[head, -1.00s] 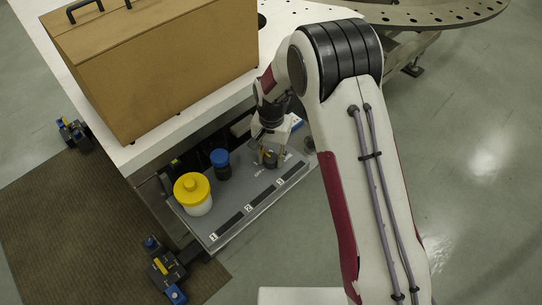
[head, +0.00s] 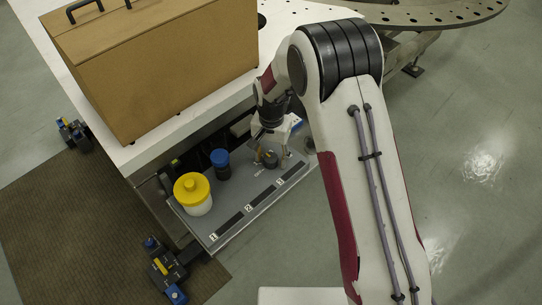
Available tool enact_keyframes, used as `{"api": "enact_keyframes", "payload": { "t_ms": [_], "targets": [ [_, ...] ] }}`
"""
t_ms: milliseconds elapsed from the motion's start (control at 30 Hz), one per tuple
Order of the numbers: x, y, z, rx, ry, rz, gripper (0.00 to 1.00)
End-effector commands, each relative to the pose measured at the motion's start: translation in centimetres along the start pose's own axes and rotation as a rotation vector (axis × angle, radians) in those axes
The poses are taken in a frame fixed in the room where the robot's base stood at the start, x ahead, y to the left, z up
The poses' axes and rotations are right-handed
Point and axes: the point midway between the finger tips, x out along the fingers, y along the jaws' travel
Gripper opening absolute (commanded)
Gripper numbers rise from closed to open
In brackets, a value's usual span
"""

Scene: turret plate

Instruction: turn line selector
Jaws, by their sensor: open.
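A dark round knob (head: 270,159), which looks like the line selector, stands on the grey panel (head: 232,205). My gripper (head: 268,150) reaches down over the knob with its fingers open. The fingers are at or just above the knob's sides. At this size I cannot tell whether they touch it. The gripper and wrist hide part of the knob, so its pointer setting cannot be read. Small lettering shows on the panel beside the knob, too small to read surely.
A yellow-capped white jar (head: 193,194) and a blue-capped dark jar (head: 220,165) stand left of the gripper. Numbered dark strips line the panel's front edge. A brown case (head: 160,65) sits on the white table (head: 147,151) behind. Floor is clear at the right.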

Motion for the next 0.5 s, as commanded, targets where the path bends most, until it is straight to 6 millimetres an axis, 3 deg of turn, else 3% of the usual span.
{"api": "enact_keyframes", "payload": {
  "t_ms": [267, 500],
  "targets": [
    [-1.6, 0.0, -0.1, 0.0, 0.002, -0.001, 0.48],
    [-4.8, 0.0, -0.1, 0.0, 0.003, -0.002, 0.48]
  ]
}}
